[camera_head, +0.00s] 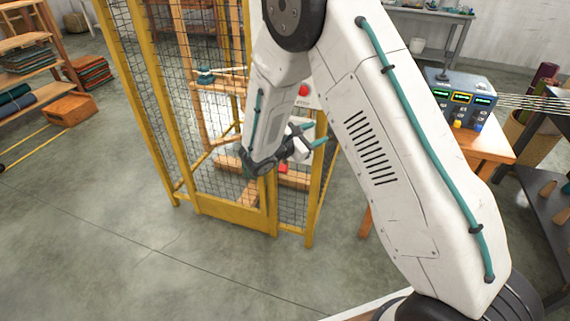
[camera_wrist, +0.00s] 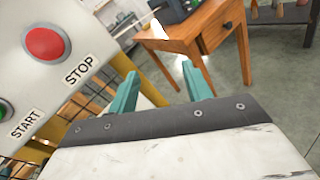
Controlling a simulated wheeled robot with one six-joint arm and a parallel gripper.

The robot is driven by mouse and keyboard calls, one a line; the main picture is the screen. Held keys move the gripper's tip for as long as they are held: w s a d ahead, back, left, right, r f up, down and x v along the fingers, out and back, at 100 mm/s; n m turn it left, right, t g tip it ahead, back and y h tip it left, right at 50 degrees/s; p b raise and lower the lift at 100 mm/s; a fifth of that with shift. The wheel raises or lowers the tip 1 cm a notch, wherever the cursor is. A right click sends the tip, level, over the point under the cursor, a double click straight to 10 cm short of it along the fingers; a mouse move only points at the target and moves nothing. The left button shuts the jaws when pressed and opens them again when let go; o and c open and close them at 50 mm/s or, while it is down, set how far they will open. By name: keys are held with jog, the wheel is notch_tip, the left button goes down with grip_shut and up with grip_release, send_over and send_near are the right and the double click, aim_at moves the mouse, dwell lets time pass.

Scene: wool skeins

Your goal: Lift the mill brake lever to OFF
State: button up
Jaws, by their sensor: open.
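My gripper (camera_head: 314,135) is open, with its two teal fingers apart and nothing between them. It is in front of the yellow-framed mesh cage in the head view. The fingers (camera_wrist: 160,82) also show in the wrist view, beside a white control panel (camera_wrist: 75,35) with a red STOP button (camera_wrist: 45,43) and a green START button (camera_wrist: 4,110). I cannot make out the brake lever or an OFF mark in either view. A small red part (camera_head: 283,168) shows just below my gripper in the head view; I cannot tell what it is.
Shelves (camera_head: 30,40) stand far left. The floor in front is clear.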

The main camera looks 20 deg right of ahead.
jog(key=w+a+f+n+t+y, duration=0.1)
jog(key=w+a+f+n+t, duration=0.15)
jog(key=f, duration=0.25)
jog(key=w+a+f+n+t+y, duration=0.1)
jog(key=a+f+n+t, duration=0.15)
jog(key=f, duration=0.25)
jog(key=n+t+y, duration=0.3)
jog(key=n, duration=0.2)
send_near(282, 168)
jog(key=x, duration=0.5)
jog(key=shift+d+r, duration=0.2)
jog(key=shift+w+f, duration=0.2)
jog(key=x, duration=0.7)
jog(key=shift+w+d, duration=0.1)
jog(key=shift+w, duration=0.1)
grip_shut()
